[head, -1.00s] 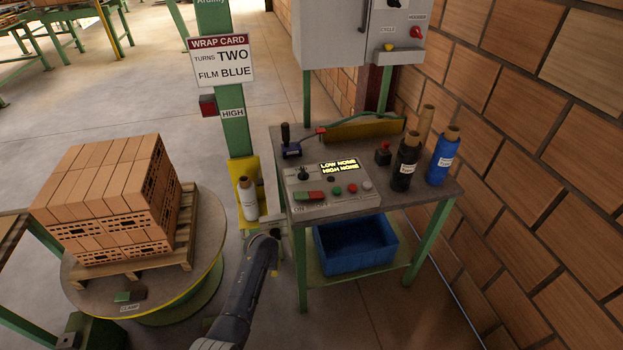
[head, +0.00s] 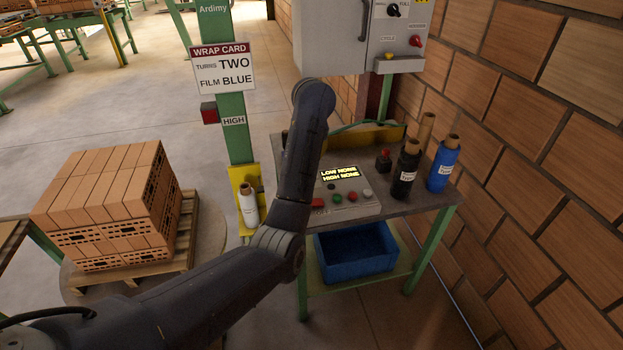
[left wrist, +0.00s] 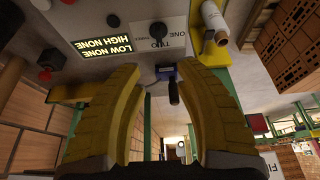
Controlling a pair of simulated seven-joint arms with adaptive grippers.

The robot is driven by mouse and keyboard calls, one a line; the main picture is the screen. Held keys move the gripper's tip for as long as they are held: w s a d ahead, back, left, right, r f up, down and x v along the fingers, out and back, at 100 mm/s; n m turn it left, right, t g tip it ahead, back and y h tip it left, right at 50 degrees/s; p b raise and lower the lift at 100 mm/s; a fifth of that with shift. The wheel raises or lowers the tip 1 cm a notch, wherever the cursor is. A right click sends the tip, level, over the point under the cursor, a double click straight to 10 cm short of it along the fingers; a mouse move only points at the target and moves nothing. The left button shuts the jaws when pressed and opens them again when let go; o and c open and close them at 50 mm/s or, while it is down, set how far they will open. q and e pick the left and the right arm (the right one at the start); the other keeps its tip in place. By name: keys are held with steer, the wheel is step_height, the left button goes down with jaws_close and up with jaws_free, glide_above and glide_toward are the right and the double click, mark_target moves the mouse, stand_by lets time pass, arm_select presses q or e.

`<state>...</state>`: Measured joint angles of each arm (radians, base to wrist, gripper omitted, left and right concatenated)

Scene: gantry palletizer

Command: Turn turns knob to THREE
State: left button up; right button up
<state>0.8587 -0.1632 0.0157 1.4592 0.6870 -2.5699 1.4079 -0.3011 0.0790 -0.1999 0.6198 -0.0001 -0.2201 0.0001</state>
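The turns knob (left wrist: 158,31) is a small black knob on a white plate in the left wrist view, with ONE and TWO legible beside it. Its exact pointing is too small to tell. My left gripper (left wrist: 153,78) has two yellow fingers spread apart with nothing held between them. The knob shows past the fingertips, and I see no contact. In the head view my left arm (head: 305,160) reaches over the console (head: 345,208) and hides the knob and gripper. The display (head: 339,173) reads LOW NONE, HIGH NONE. My right gripper is not in view.
The wrap card (head: 222,68) reads TURNS TWO, FILM BLUE. A dark-handled lever (left wrist: 174,90) shows between the fingers. Black (head: 405,172) and blue (head: 442,165) film rolls stand at the table's right. A white roll (head: 249,205) stands by the green post. A blue bin (head: 355,268) sits below.

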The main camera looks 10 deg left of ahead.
arm_select(q)
steer(key=x, duration=1.7)
steer(key=shift+w+r, duration=0.1)
jaws_close()
